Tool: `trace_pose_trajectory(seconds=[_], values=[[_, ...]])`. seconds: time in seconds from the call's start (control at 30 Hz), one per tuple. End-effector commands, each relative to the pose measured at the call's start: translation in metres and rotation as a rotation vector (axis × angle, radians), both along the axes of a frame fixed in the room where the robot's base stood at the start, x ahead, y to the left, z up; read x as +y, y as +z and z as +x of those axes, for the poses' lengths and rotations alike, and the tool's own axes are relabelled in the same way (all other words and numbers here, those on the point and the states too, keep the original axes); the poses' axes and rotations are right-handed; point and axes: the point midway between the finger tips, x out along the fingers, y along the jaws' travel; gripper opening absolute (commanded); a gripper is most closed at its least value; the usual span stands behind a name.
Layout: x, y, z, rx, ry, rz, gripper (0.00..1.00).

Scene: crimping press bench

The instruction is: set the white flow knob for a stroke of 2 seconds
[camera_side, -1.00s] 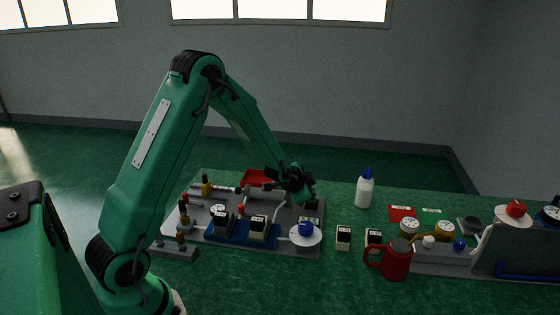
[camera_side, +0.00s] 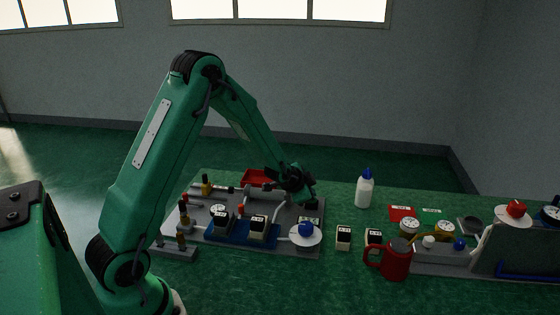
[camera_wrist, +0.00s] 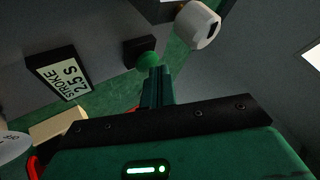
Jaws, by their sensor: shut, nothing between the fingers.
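The white flow knob (camera_wrist: 198,25) shows at the top of the wrist view, right of the fingers and apart from them. The stroke display (camera_wrist: 62,78) is at the left and appears to read 2.5 S. A round green button (camera_wrist: 149,60) on a dark block lies just beyond my fingertips. My gripper (camera_wrist: 158,76) is shut and empty. I cannot tell whether it touches the button. In the side view my gripper (camera_side: 310,201) is low over the back right of the grey press board (camera_side: 312,250); the white knob cannot be made out there.
A blue knob on a white disc (camera_side: 305,234) stands at the board's front right.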

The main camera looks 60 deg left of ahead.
Motion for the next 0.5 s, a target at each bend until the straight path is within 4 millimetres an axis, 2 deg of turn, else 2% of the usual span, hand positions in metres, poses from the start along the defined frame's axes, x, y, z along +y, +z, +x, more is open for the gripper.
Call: trace_pose_trajectory(seconds=[0.5], values=[[0.0,0.014,-0.001,0.001,0.0,0.0,0.0]])
